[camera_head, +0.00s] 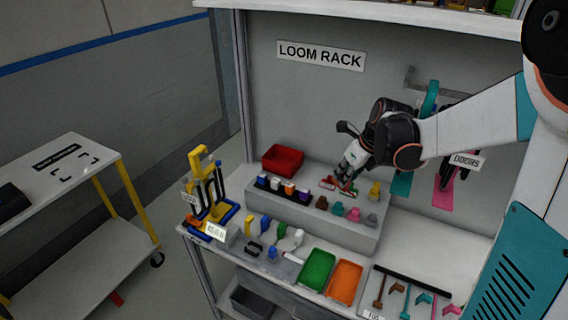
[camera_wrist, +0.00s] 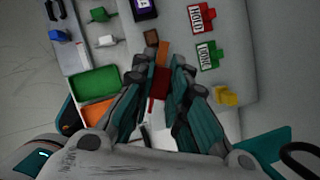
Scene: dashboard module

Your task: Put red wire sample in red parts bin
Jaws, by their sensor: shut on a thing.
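The red wire sample (camera_wrist: 157,84) shows as a small dark red piece between the fingers of my gripper (camera_wrist: 160,74) in the wrist view. My gripper is shut on it; the fingers hide much of it. In the head view my gripper (camera_head: 347,179) is above the raised step, right of the red parts bin (camera_head: 282,160). The wire sample is not clearly visible there. The red bin stands at the step's back left corner. It is not visible in the wrist view.
Red and green tags (camera_wrist: 201,19) lie beside my gripper. Small coloured connectors line the step's front. Green (camera_head: 317,270) and orange (camera_head: 344,282) trays sit lower in front.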

